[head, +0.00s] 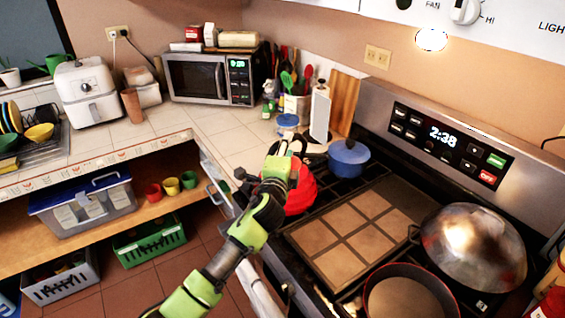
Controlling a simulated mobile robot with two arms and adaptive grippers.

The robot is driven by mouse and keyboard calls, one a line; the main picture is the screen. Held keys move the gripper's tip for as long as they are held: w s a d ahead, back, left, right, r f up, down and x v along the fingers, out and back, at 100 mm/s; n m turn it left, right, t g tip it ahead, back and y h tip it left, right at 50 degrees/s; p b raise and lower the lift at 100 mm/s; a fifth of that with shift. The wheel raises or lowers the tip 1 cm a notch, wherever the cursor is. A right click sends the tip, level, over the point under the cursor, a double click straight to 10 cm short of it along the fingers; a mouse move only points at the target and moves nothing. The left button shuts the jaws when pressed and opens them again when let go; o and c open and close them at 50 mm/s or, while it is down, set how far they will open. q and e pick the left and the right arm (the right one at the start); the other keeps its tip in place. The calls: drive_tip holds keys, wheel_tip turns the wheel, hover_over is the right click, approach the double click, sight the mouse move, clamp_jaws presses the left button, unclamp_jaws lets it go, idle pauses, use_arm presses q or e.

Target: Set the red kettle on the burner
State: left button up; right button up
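The red kettle (303,194) is at the left end of the stove, left of the blue pot (348,157). My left arm and gripper cover its left side and top, and I cannot tell whether its base touches the stove. My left gripper (287,149) is at the top of the kettle, by its handle. Its fingers are small and dark here, so whether they are closed on the handle is unclear. The dark burner grates (343,188) show around the blue pot. My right gripper is out of view.
A tiled griddle plate (345,237) covers the stove's middle. A domed steel lid (473,247) and a red-rimmed pan (408,292) stand to the right. A utensil holder (297,106) and paper roll (320,112) stand behind. The counter left of the kettle (225,125) has free room.

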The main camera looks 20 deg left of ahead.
use_arm(q)
drive_tip(key=s+d+b, duration=0.1)
drive_tip(key=s, duration=0.7)
drive_tip(key=shift+s, duration=0.3)
